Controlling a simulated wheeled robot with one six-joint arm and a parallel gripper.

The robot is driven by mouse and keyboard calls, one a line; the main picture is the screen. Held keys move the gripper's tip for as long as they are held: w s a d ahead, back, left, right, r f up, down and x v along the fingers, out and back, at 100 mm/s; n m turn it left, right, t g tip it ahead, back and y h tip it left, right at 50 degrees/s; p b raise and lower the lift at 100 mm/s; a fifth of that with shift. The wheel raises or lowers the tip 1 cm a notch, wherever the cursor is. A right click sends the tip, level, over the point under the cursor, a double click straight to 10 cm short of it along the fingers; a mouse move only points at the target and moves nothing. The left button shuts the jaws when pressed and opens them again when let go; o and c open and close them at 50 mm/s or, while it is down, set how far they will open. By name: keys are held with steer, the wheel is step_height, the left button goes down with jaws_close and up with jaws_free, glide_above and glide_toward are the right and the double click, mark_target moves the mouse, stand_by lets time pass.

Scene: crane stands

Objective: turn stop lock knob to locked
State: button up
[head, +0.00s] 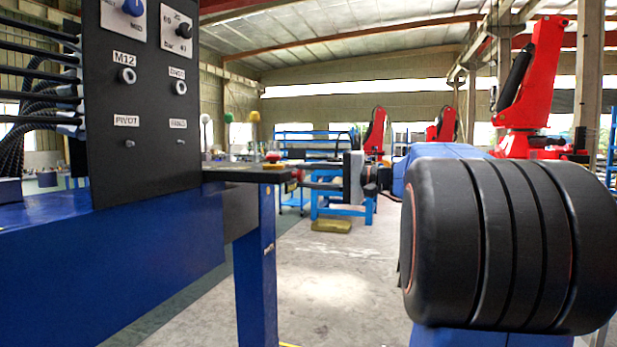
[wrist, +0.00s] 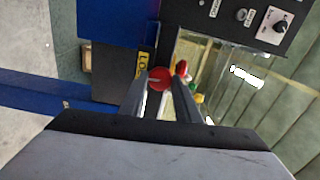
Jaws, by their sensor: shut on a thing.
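The red stop lock knob (wrist: 159,77) sits at the edge of the black shelf, beside a yellow label (wrist: 142,65) that reads in part "LO". A pale line shows on the knob's face, roughly crosswise between my fingers. My gripper (wrist: 161,88) has one finger on each side of the knob and is shut on it. In the head view my gripper (head: 302,180) reaches in from the right, its fingertips at the red knob (head: 292,185) at the shelf's end. The fingers hide part of the knob there.
The black shelf (head: 238,175) juts from a blue frame (head: 150,262). A black panel (head: 150,115) with knobs, labels and hoses stands at left. Large black tires (head: 510,245) stand at right. Open floor lies between.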

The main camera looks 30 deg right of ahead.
steer(key=shift+m, duration=0.5)
steer(key=o, duration=1)
steer(key=shift+s+d, duration=0.1)
steer(key=v, duration=1.7)
steer(key=shift+s+d+f, duration=0.1)
